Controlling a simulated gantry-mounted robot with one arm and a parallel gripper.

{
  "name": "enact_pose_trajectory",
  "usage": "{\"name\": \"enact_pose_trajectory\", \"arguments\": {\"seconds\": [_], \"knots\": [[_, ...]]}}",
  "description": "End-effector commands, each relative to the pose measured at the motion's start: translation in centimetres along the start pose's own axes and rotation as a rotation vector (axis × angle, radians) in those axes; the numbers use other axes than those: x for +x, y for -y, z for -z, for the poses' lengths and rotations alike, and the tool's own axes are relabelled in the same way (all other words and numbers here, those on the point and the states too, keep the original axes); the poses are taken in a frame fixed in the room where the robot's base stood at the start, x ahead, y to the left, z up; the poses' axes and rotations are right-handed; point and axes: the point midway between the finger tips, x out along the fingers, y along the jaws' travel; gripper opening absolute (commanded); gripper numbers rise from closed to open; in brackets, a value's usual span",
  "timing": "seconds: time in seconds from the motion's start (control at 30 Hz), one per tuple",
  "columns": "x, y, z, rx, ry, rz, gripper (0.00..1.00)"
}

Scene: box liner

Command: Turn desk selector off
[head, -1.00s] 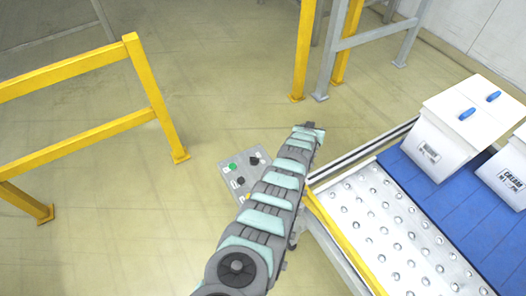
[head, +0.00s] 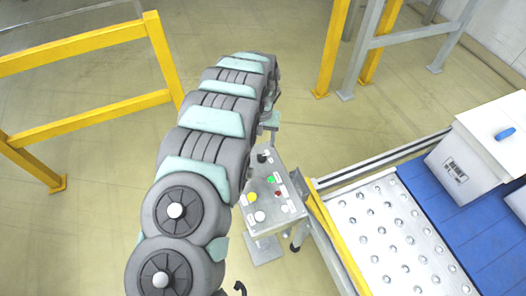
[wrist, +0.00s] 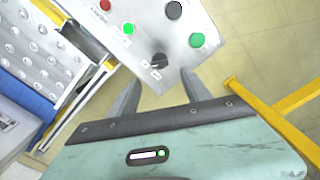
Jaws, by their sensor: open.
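The grey control panel (head: 287,213) stands on a post beside the conveyor. In the wrist view, a black selector knob (wrist: 158,60) sits near the panel's edge, just beyond and between my gripper's fingertips (wrist: 160,79). My gripper is open and empty, its two fingers apart and not visibly touching the knob. A second black knob (wrist: 174,10), a green button (wrist: 197,40), a lit green lamp (wrist: 128,28) and a red one (wrist: 105,5) are also on the panel. The labels are too small to read. In the head view my arm hides part of the panel and most of my gripper.
A ball-transfer table (head: 372,235) and a blue conveyor (head: 440,210) with white boxes (head: 490,145) lie right of the panel. Yellow railing (head: 95,118) stands at the left, and a yellow post (head: 331,50) behind. Floor between them is clear.

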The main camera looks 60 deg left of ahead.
Motion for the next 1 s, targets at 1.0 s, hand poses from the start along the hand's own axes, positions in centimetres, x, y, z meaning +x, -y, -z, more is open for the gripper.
{"name": "enact_pose_trajectory", "arguments": {"seconds": [1.0], "knots": [[8.8, 0.0, 0.1, -0.002, -0.004, -0.001, 0.56]]}}
